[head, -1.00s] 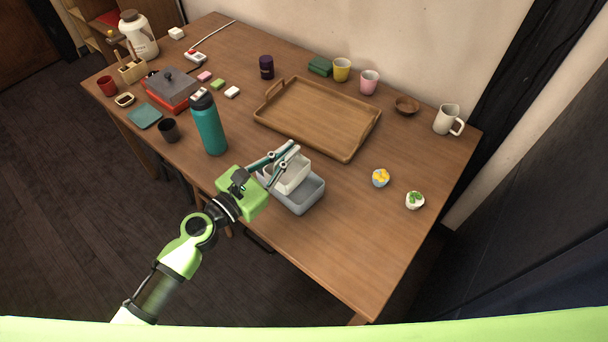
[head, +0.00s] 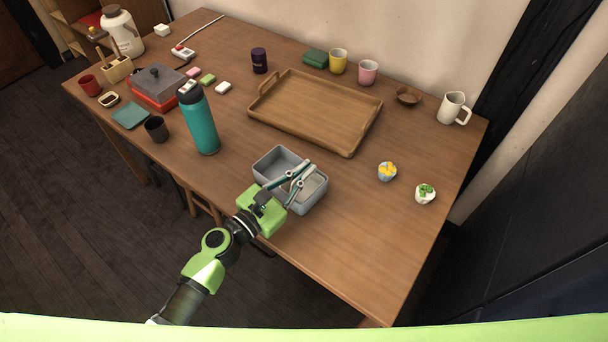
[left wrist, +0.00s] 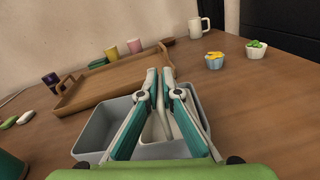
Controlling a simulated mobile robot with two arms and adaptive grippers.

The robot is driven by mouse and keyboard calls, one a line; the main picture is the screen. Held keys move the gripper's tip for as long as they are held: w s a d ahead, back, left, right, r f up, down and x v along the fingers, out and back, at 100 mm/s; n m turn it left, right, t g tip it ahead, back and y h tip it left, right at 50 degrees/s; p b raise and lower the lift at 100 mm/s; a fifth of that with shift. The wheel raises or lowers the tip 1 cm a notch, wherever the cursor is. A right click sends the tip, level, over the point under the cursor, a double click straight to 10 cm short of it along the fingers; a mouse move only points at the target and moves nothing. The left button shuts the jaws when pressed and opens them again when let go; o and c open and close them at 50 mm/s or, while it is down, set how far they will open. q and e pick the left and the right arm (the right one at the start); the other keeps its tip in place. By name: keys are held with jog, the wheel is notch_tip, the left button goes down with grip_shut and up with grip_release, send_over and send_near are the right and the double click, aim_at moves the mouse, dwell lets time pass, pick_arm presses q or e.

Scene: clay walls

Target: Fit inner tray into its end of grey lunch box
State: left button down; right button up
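The grey lunch box (head: 280,157) stands near the table's front edge, its left end open and empty. The pale inner tray (head: 314,187) is down in its right end, partly hidden by my fingers; I cannot tell whether it rests on the bottom. My left gripper (head: 307,169) reaches over the box from the front. In the left wrist view its fingertips (left wrist: 160,77) are close together on a wall of the tray (left wrist: 156,128), and the box (left wrist: 92,132) shows to the left. My right gripper is not in view.
A wooden tray (head: 273,121) lies behind the box. A teal bottle (head: 201,127) stands to its left. Two cupcakes, one yellow-topped (head: 387,172) and one green-topped (head: 425,193), stand to the right. The table's front right is clear.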

pick_arm(q)
jog(key=shift+f, duration=0.15)
jog(key=c, duration=2.3)
grip_release()
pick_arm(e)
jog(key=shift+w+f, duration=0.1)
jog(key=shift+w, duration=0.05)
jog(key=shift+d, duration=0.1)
